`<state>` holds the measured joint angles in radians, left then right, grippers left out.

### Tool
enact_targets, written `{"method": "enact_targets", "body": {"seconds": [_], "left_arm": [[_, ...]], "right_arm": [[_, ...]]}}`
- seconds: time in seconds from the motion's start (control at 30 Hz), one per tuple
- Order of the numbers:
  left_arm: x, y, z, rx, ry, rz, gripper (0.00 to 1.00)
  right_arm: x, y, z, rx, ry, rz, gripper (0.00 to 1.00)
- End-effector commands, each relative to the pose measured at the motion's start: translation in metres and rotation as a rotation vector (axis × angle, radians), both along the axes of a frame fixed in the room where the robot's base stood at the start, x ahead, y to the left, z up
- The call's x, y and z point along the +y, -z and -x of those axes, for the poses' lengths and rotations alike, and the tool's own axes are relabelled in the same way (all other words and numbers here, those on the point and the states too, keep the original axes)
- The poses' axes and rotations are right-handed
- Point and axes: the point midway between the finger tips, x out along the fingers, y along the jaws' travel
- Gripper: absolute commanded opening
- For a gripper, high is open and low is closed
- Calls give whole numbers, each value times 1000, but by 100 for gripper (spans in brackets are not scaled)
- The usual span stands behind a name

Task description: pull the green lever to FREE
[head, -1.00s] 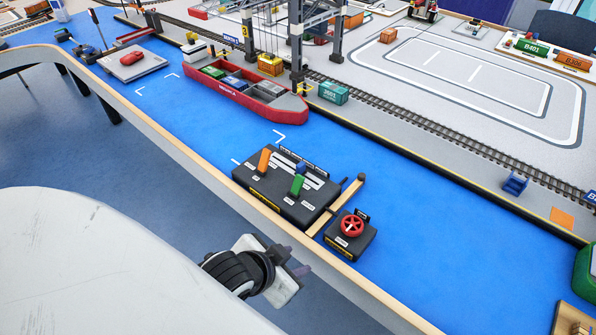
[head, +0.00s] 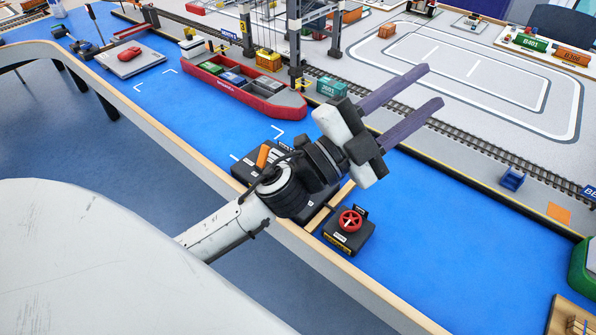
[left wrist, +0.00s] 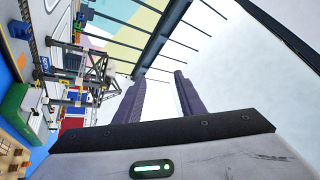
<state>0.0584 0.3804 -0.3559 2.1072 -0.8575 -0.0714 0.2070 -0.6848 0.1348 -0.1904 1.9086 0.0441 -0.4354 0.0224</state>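My left gripper (head: 434,86) is raised over the blue water surface, its two dark fingers apart and nothing between them. The fingers point up and to the right, away from the lever box. The black lever box (head: 243,170) is at the table's near edge, largely covered by my left wrist. Its orange lever (head: 262,156) shows beside the wrist. The green lever and the FREE label are hidden behind my arm. In the left wrist view, the fingers (left wrist: 160,98) are also apart and empty. My right gripper is not in view.
A black box with a red handwheel (head: 350,221) stands right of my wrist. The red container ship (head: 242,88) and the crane legs (head: 295,45) are behind. The wooden table rim (head: 180,150) runs along the near side. Blue surface at right (head: 450,220) is mostly clear.

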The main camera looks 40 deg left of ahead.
Motion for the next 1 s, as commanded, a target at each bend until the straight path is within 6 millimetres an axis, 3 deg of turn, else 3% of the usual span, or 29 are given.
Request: {"method": "enact_targets", "body": {"seconds": [0.07, 0.17, 0.23, 0.33, 0.43, 0.5, 0.6, 0.7, 0.83, 1.0], "left_arm": [[-45, -18, 12, -175, 167, -200, 36], [-91, -4, 34, -325, 381, -481, 36], [-107, 24, 45, -383, 525, -696, 36], [-101, 79, 49, -389, 713, -1028, 36], [-57, 133, 42, -291, 871, -1363, 36], [-10, 160, 33, -168, 953, -1574, 36], [64, 177, 25, 52, 1026, -1813, 36], [126, 175, 23, 265, 1060, -1965, 36], [175, 166, 27, 458, 1071, -2059, 36], [192, 171, 30, 534, 1081, -2084, 36]], "right_arm": [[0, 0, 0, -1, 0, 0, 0], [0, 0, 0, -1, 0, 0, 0], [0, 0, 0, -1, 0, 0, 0], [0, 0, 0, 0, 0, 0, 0], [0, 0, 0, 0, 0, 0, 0], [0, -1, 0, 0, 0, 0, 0], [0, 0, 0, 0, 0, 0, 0], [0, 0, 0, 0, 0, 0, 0], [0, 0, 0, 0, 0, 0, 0], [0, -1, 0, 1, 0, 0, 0]]}}
